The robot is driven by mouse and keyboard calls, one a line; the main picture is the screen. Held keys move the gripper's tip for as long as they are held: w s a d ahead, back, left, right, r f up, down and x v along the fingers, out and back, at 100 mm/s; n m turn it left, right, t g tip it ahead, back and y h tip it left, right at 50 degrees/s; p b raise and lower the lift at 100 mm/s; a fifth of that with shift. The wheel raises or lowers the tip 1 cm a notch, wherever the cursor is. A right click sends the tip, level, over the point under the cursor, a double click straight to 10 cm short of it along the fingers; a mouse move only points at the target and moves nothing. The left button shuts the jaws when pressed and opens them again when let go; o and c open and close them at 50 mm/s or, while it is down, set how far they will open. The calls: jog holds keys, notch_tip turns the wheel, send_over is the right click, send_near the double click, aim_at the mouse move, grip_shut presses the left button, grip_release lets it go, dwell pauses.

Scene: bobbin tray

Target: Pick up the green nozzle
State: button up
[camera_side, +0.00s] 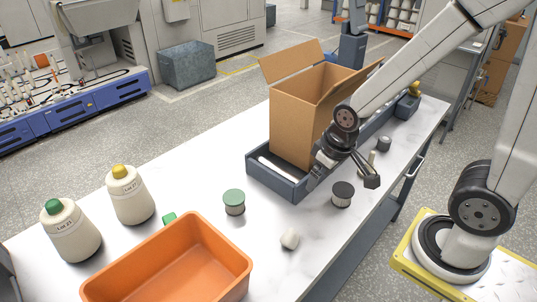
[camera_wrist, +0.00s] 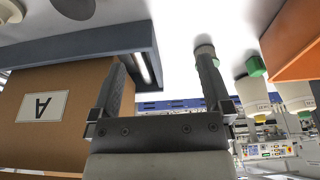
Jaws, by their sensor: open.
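A small green piece, which looks like the green nozzle (camera_side: 169,218), sits on the white table against the far rim of the orange bin, partly hidden by it. It also shows in the wrist view as a green block (camera_wrist: 256,66) beside the bin. My gripper (camera_side: 342,181) is open and empty, above the table near the grey tray and cardboard box, well to the right of the green piece. In the wrist view its two fingers (camera_wrist: 163,80) stand wide apart with nothing held between them.
The orange bin (camera_side: 239,268) stands at the front. A green-topped spool (camera_side: 234,203), a dark-topped spool (camera_side: 342,195) and a small white piece (camera_side: 290,239) stand on the table. Two cones (camera_side: 70,236) are at left. A cardboard box (camera_side: 296,123) is in the grey tray (camera_side: 270,180).

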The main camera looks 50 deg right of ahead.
jog(key=shift+r, duration=0.15)
jog(key=shift+w+v, duration=0.55)
jog(key=shift+v, duration=1.85)
jog(key=w+a+m+y, duration=1.3)
jog(key=w+a+m, duration=0.7)
jog(key=w+a, duration=0.3)
notch_tip(320, 180, down, 11)
jog(key=w, duration=0.1)
jog(key=shift+w+d+f+m, duration=0.2)
jog(key=shift+d+f+m, duration=0.1)
jog(key=shift+d, duration=0.15)
jog(key=shift+f, duration=2.85)
